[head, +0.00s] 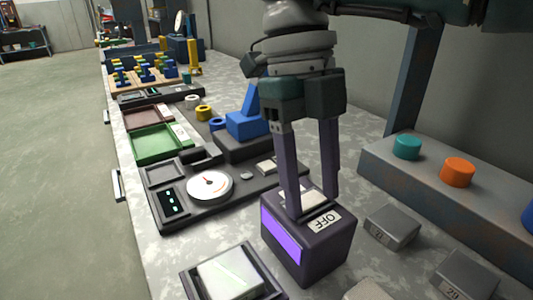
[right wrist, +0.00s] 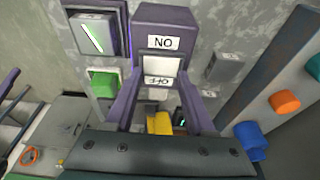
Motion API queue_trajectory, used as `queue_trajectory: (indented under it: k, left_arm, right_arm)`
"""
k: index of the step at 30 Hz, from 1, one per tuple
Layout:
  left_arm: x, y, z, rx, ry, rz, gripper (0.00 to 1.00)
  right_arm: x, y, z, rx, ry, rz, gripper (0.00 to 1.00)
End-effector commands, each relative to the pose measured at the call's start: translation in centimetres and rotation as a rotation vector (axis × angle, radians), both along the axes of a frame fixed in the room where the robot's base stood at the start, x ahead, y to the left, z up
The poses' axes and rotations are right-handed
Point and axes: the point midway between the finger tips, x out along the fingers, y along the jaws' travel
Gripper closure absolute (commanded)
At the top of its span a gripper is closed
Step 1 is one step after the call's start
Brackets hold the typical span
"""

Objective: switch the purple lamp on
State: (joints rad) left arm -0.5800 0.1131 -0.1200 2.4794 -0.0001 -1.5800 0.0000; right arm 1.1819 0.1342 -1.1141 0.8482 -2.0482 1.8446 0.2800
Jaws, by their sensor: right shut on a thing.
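The purple lamp (head: 321,247) is a dark purple box at the front of the bench in the head view. Its side panel (head: 281,236) shows bright violet. An OFF label lies on its top near the right finger, beside a pale switch (head: 304,198). In the right wrist view the lamp (right wrist: 173,16) has an ON label and an OFF label, with the white switch (right wrist: 157,66) between them. My right gripper (head: 312,204) points down with its fingers on either side of the switch, shut on it. The fingers partly hide the switch. My left gripper is not in view.
A tray with a pale block (head: 230,278) stands close at front left. Grey numbered blocks (head: 391,226) lie right of the lamp. A dial panel (head: 210,187) lies behind it to the left. A ledge with teal and orange (head: 457,171) knobs runs along the right.

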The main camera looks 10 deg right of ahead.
Motion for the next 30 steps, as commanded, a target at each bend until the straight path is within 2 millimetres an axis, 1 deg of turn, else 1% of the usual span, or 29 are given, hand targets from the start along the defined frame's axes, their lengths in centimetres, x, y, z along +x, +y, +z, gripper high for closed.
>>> queue_trajectory:
  k: [4,5,12,19,22,26,30]
  left_arm:
    - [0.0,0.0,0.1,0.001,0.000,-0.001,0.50]
    - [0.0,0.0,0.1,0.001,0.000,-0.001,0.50]
    - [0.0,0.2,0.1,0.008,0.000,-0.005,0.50]
    - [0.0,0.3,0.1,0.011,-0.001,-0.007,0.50]
    - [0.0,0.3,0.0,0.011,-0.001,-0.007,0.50]
    - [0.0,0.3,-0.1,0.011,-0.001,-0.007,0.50]
    - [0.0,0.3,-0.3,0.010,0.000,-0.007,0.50]
  right_arm:
    - [0.0,-0.1,-0.1,-0.003,0.000,-0.001,1.00]
    - [0.0,-0.1,-0.1,-0.003,0.000,-0.001,0.43]
    - [0.0,0.0,0.0,-0.001,0.000,-0.001,0.16]
    - [0.0,0.0,0.0,-0.001,-0.001,-0.001,0.15]
    - [0.1,0.0,0.4,0.000,-0.002,-0.001,0.15]
    - [0.6,0.2,2.2,0.000,-0.005,0.000,0.15]
    - [1.4,0.5,5.2,-0.001,-0.007,-0.001,0.15]
